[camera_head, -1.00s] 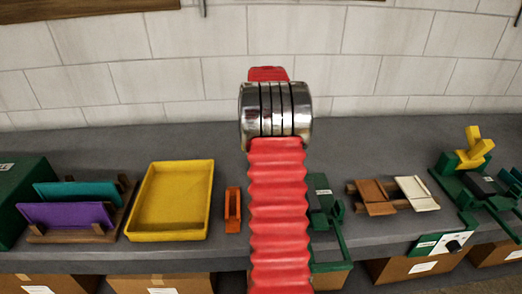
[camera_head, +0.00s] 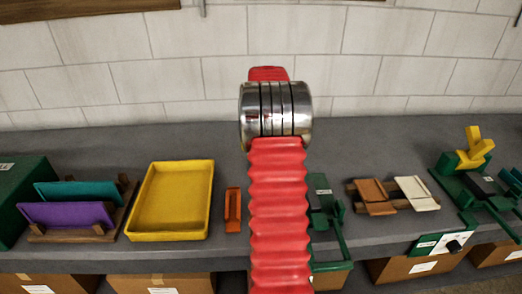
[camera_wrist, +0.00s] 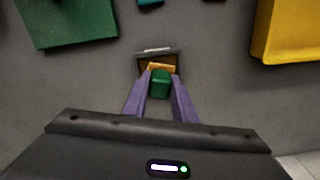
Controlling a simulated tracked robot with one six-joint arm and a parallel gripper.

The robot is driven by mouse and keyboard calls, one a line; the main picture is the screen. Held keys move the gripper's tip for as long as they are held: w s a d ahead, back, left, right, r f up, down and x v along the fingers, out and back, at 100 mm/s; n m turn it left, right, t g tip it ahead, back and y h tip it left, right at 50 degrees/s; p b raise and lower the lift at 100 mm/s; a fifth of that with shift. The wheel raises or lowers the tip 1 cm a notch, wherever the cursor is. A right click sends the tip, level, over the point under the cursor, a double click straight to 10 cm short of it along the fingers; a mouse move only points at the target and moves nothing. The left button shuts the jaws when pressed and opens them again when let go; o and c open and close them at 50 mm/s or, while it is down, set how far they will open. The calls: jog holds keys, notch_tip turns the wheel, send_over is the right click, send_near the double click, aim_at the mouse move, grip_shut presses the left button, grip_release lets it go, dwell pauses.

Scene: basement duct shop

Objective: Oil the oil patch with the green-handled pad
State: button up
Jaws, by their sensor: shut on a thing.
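In the wrist view my gripper (camera_wrist: 160,84) has two purple fingers shut on a green handle (camera_wrist: 160,88). I take this as the green-handled pad. An orange-brown piece (camera_wrist: 161,67) shows just past the handle, and I cannot tell whether it is part of the pad. A small dark tray-like thing with a pale strip (camera_wrist: 157,51) lies right beyond the fingertips. I cannot tell whether they touch. No oil patch can be made out in either view. The head view does not show my gripper.
On the grey bench (camera_head: 340,150), a yellow tray (camera_head: 150,232) stands beside a rack with purple (camera_head: 65,215) and teal panels (camera_head: 80,193). A small orange thing (camera_head: 233,210), wooden pieces (camera_head: 376,196) and green fixtures (camera_head: 460,185) stand rightward. My red arm hides the middle.

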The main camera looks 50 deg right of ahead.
jog(key=shift+r, duration=3.5)
